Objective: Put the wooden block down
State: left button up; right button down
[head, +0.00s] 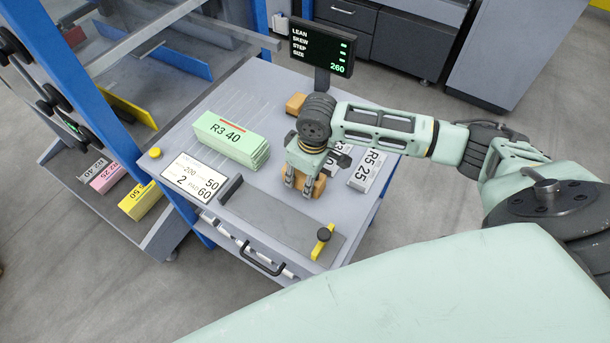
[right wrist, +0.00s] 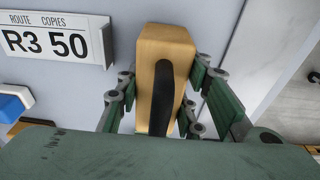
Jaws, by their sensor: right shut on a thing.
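The wooden block (head: 319,187) is light tan and is between the fingers of my right gripper (head: 303,186), over the grey table right of the green paper stack. In the right wrist view the block (right wrist: 152,48) stands between the two green fingers of the gripper (right wrist: 166,95), which are shut on its sides. A dark curved strip lies along the block's face there. I cannot tell whether its underside touches the table. My left gripper is not in view.
The green stack marked R3 40 (head: 232,138) lies left of the gripper. A dark grey plate with a yellow stop (head: 322,242) lies in front. Grey labelled plates (head: 367,170) are to the right. A display (head: 321,48) and an orange-brown block (head: 295,103) are behind.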

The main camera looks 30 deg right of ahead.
jog(key=c, duration=1.2)
grip_release()
jog(key=shift+f, duration=0.1)
jog(key=r, duration=0.4)
jog(key=s+r, duration=0.1)
jog(key=r, duration=0.7)
jog(key=shift+s+d+r, duration=0.1)
jog(key=shift+s+d, duration=0.05)
jog(key=shift+d, duration=0.15)
